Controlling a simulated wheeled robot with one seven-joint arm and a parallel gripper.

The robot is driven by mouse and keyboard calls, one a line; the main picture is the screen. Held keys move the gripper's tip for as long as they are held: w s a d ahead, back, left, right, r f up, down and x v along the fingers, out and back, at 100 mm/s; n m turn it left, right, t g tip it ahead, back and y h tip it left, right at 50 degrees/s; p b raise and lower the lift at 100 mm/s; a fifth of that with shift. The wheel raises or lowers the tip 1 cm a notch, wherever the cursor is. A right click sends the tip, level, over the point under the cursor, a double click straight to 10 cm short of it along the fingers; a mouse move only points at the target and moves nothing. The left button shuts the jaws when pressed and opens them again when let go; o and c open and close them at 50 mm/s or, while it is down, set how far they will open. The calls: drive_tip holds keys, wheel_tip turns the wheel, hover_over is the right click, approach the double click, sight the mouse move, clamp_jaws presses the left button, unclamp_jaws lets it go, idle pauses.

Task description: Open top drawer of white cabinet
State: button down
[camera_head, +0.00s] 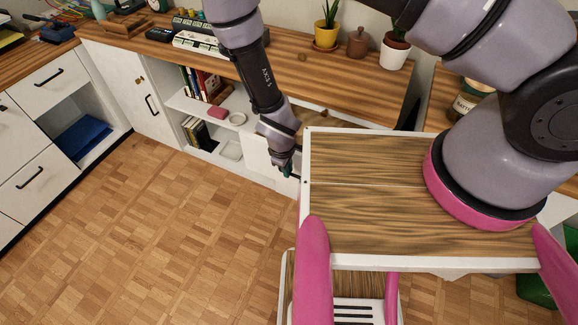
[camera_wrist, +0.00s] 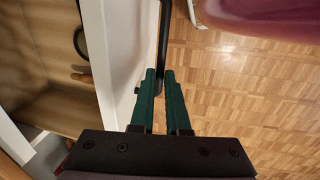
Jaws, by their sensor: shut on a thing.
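The white cabinet under the wooden desk shows in the head view, with a white front panel (camera_head: 258,158) beside my gripper (camera_head: 287,170). In the wrist view, my gripper (camera_wrist: 160,78) has its green fingers closed on a black bar handle (camera_wrist: 165,38). The handle is on the outer side of a white drawer front (camera_wrist: 122,45). Behind that front, the drawer's beige inside (camera_wrist: 45,40) shows, so the drawer stands at least partly open. A dark ring and a brown item lie inside. In the head view my arm and base top hide much of this drawer.
Open shelves (camera_head: 210,108) with books and dishes lie left of the gripper. A closed door (camera_head: 125,85) and more drawers (camera_head: 38,175) stand farther left. Potted plants (camera_head: 395,48) stand on the desk (camera_head: 310,75). The parquet floor (camera_head: 170,220) in front is clear.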

drive_tip(key=c, duration=0.9)
unclamp_jaws()
drive_tip(key=shift+r, duration=0.1)
drive_tip(key=r, duration=0.3)
drive_tip(key=s+r, duration=0.1)
drive_tip(key=r, duration=0.3)
drive_tip(key=s+r, duration=0.1)
drive_tip(key=r, duration=0.2)
drive_tip(key=shift+a+r, duration=0.2)
drive_tip(key=shift+a, duration=0.2)
